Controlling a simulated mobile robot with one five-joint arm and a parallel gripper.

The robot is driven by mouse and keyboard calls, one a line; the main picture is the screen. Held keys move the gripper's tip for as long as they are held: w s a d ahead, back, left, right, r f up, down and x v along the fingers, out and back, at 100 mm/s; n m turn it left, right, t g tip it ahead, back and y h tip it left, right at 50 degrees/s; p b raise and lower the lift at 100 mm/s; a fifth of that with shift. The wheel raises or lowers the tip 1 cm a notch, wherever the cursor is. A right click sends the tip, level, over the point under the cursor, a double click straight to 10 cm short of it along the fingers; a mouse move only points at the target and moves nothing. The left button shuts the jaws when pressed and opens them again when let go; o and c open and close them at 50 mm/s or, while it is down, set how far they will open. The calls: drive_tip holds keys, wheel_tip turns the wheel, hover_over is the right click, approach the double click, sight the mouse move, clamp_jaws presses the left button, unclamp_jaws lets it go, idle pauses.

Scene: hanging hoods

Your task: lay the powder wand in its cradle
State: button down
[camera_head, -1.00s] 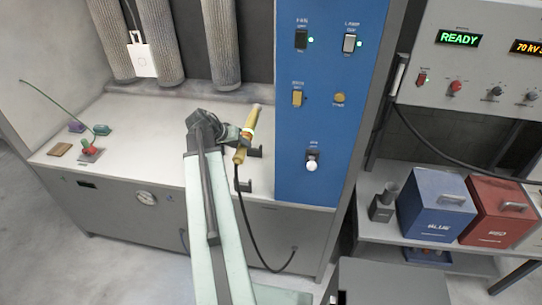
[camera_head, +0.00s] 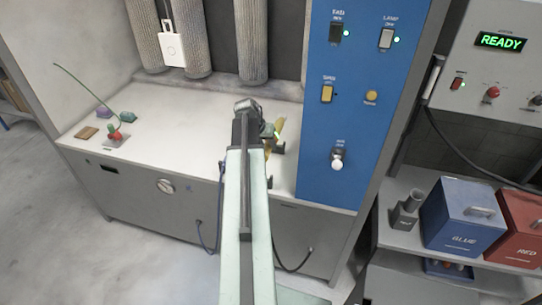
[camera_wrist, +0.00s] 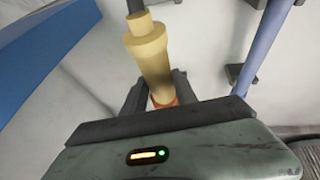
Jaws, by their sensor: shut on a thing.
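The powder wand (camera_head: 279,127) is yellow and mostly hidden behind my arm in the head view. In the wrist view the wand (camera_wrist: 149,58) has a stepped yellow body, a dark rod at its far end and an orange part between my fingers. My gripper (camera_wrist: 160,92) is shut on it; in the head view the gripper (camera_head: 266,134) is above the right end of the bench. Dark cradle brackets (camera_head: 279,149) show at the bench's right, close to the wand. I cannot tell whether they touch it.
In the wrist view a lavender-blue rod (camera_wrist: 263,42) runs beside a dark bracket (camera_wrist: 239,76). The blue switch panel (camera_head: 355,100) rises close on the right. Small coloured items (camera_head: 115,136) are at the bench's left. The bench middle (camera_head: 180,125) is clear.

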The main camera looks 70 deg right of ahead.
wheel_tip(320, 180, down, 10)
drive_tip(key=b, duration=0.9)
drive_tip(key=shift+r, duration=0.2)
drive_tip(key=shift+r+p, duration=0.25)
drive_tip(key=shift+p, duration=0.05)
drive_tip(key=c, duration=1)
unclamp_jaws()
drive_tip(key=shift+o, duration=0.2)
drive_tip(key=shift+f, duration=0.25)
drive_tip(key=p+v, duration=0.6)
drive_tip(key=v, duration=0.1)
drive_tip(key=shift+w+r, duration=0.1)
drive_tip(key=shift+r, duration=0.05)
drive_tip(key=shift+w+a+r+p, duration=0.15)
drive_tip(key=shift+a+r+p, duration=0.05)
drive_tip(key=shift+r+p, duration=0.1)
